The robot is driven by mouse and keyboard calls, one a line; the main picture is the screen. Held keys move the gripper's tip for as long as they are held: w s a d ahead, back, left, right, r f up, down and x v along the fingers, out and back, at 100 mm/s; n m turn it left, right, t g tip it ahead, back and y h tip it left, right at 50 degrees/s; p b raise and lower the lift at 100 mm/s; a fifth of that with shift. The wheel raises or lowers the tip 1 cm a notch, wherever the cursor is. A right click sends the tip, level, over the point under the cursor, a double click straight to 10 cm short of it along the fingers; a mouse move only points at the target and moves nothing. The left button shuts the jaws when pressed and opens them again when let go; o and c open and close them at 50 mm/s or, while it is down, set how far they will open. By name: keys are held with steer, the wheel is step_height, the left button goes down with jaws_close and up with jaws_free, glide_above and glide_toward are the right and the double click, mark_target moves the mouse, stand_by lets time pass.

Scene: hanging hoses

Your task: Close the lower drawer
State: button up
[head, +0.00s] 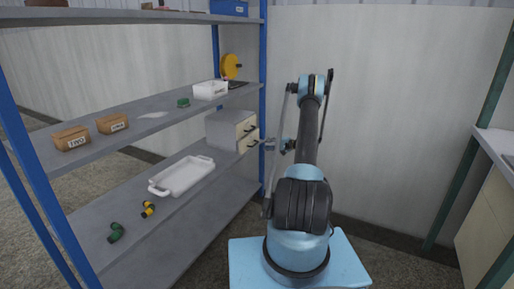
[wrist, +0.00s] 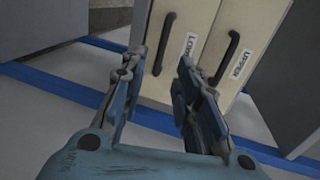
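A grey cabinet (head: 222,129) with two cream drawer fronts stands on the shelf's middle-right part in the head view. In the wrist view the lower drawer (wrist: 183,78) is the left front, with a dark handle (wrist: 163,43) and a partly hidden label. The upper drawer (wrist: 222,82) is the right front, with its own dark handle and label. I cannot tell how far either drawer stands out. My gripper (wrist: 160,60) is open and empty, its fingers either side of the lower handle in the picture; contact is unclear. In the head view my gripper (head: 272,145) is just right of the fronts.
A white tray (head: 182,176), green and yellow-black fittings share the lower shelf (head: 190,215). Brown boxes, a white bin (head: 210,90) and a yellow reel (head: 231,66) are on the shelf above. A blue post (head: 263,100) stands near my gripper. A counter is at far right.

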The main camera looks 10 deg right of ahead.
mark_target(251, 139)
steer(key=x, duration=0.7)
steer(key=shift+w+a, duration=0.25)
steer(key=shift+a, duration=0.1)
steer(key=shift+f, duration=0.1)
steer(key=shift+c, duration=0.3)
jaws_close()
